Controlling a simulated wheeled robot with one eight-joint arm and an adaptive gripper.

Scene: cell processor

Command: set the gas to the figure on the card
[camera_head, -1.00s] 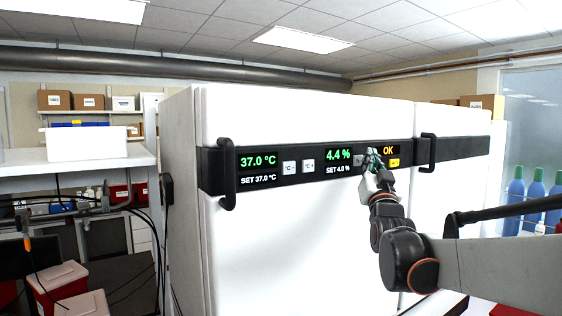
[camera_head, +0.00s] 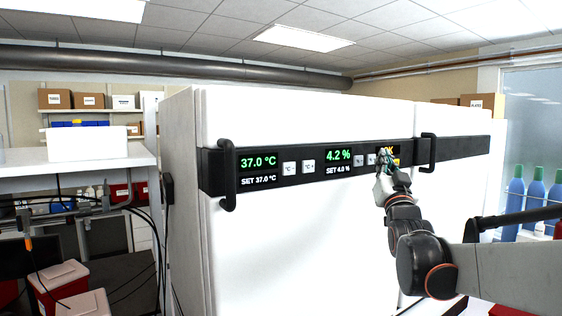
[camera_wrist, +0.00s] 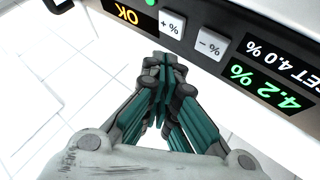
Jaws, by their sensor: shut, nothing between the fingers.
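The gas display (camera_head: 339,162) on the incubator's black control strip reads 4.2 %, with SET 4.0 % below; it shows upside down in the wrist view (camera_wrist: 267,88). The minus-% button (camera_wrist: 210,42) and plus-% button (camera_wrist: 172,25) sit beside it. My gripper (camera_head: 386,154) is shut and empty in front of the strip, covering most of the OK display. In the wrist view its fingertips (camera_wrist: 165,58) lie just off the strip near the plus-% button; I cannot tell whether they touch anything. No card with a figure can be made out.
The temperature display (camera_head: 258,164) reads 37.0 °C, SET 37.0 °C, with two °C buttons (camera_head: 299,167) beside it. Door handles (camera_head: 228,174) and (camera_head: 428,151) stick out at both sides of the strip. A shelf bench (camera_head: 90,168) stands left; blue bottles (camera_head: 534,197) stand right.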

